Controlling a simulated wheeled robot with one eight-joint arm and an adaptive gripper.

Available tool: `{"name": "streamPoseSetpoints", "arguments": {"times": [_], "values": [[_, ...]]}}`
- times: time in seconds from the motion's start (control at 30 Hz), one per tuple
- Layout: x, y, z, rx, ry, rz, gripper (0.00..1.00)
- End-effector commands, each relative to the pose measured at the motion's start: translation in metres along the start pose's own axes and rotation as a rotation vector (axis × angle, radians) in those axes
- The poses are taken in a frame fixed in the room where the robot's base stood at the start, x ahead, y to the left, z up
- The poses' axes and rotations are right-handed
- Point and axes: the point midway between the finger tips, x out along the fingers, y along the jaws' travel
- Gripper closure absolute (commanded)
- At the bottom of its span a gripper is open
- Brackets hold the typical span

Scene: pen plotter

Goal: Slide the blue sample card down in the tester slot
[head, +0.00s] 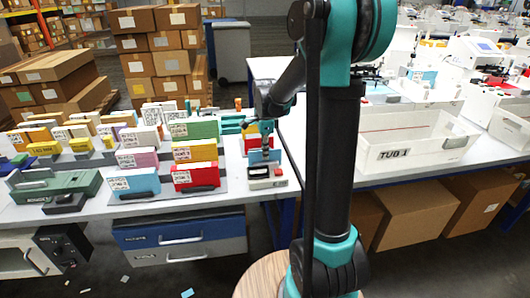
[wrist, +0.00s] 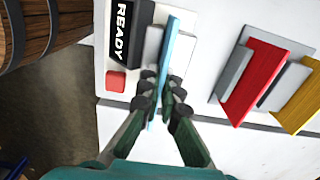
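The blue sample card (wrist: 171,45) stands on edge in the middle of the wrist view, seen nearly edge-on. My gripper (wrist: 160,80) has its dark fingertips closed on both sides of the card. The tester (wrist: 116,55) is white, with a black READY display and a red button (wrist: 115,81); the card stands at its grey slot part (wrist: 152,45). How deep the card sits in the slot is hidden. In the head view the tester (head: 267,183) is at the table's front edge, with the blue card (head: 257,157) above it and my gripper (head: 265,142) over it.
Red (wrist: 252,85) and yellow (wrist: 297,105) cards stand in grey holders to the right in the wrist view. In the head view, coloured cards (head: 195,150) crowd the table left of the tester; a white tub (head: 415,140) stands right.

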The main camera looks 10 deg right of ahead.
Motion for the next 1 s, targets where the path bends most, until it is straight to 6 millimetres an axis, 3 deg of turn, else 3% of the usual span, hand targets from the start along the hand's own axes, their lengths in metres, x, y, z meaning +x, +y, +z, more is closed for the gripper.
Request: {"name": "streamPoseSetpoints", "arguments": {"times": [0.3,0.53,0.83,1.0], "values": [[0.001,0.000,0.000,0.000,0.000,0.000,1.00],[0.001,0.000,0.000,0.000,0.000,0.000,0.71],[0.000,0.000,0.000,0.000,0.000,0.000,0.71],[-0.013,0.000,0.000,0.000,0.000,0.000,0.71]]}}
